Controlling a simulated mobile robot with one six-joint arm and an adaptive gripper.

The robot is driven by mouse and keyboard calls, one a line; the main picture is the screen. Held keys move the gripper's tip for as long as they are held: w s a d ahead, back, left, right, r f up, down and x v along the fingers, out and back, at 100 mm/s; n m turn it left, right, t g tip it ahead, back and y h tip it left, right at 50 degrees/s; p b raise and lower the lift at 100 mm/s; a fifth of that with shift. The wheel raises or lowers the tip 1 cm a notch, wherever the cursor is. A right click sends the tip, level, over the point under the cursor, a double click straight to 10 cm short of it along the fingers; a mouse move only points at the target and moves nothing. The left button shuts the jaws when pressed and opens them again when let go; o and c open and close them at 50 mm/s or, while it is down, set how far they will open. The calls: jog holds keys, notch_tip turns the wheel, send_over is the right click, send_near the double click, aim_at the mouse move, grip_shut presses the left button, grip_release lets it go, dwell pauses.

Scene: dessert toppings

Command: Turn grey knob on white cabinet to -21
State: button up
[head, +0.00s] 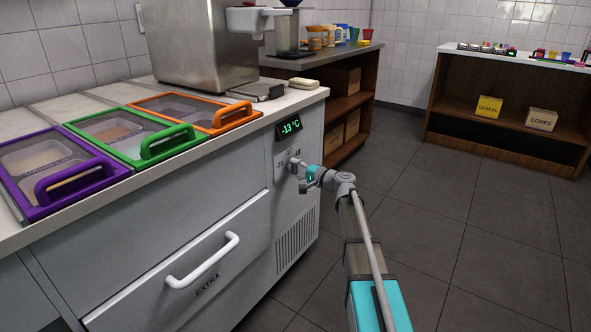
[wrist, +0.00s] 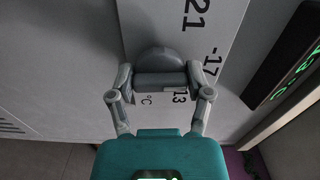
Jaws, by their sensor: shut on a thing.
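The grey knob (wrist: 160,58) sits on a pale dial plate (wrist: 222,22) on the white cabinet (head: 170,215). In the head view, the knob (head: 294,162) is small and partly covered by my gripper (head: 300,172). In the wrist view, my gripper (wrist: 161,82) has a finger on each side of the knob's bar and is shut on it. The plate carries the marks 21, -17 and 13 around the knob. The green display (head: 289,127) above the knob reads -13 °C.
A white drawer handle (head: 203,262) juts out left of the knob. A vent grille (head: 296,240) is below it. Purple (head: 75,185), green (head: 165,145) and orange (head: 232,117) lids lie on top of the cabinet. The dark tiled floor to the right is clear.

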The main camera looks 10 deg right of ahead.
jog(key=n, duration=0.5)
jog(key=shift+f+n, duration=0.1)
jog(key=shift+n, duration=0.2)
jog(key=n, duration=0.5)
jog(key=shift+n, duration=0.3)
jog(key=o, duration=1.2)
jog(key=shift+c, duration=0.2)
jog(key=shift+d, duration=0.1)
jog(key=v, duration=1.1)
jog(key=shift+s+d, duration=0.25)
jog(key=shift+s, duration=0.05)
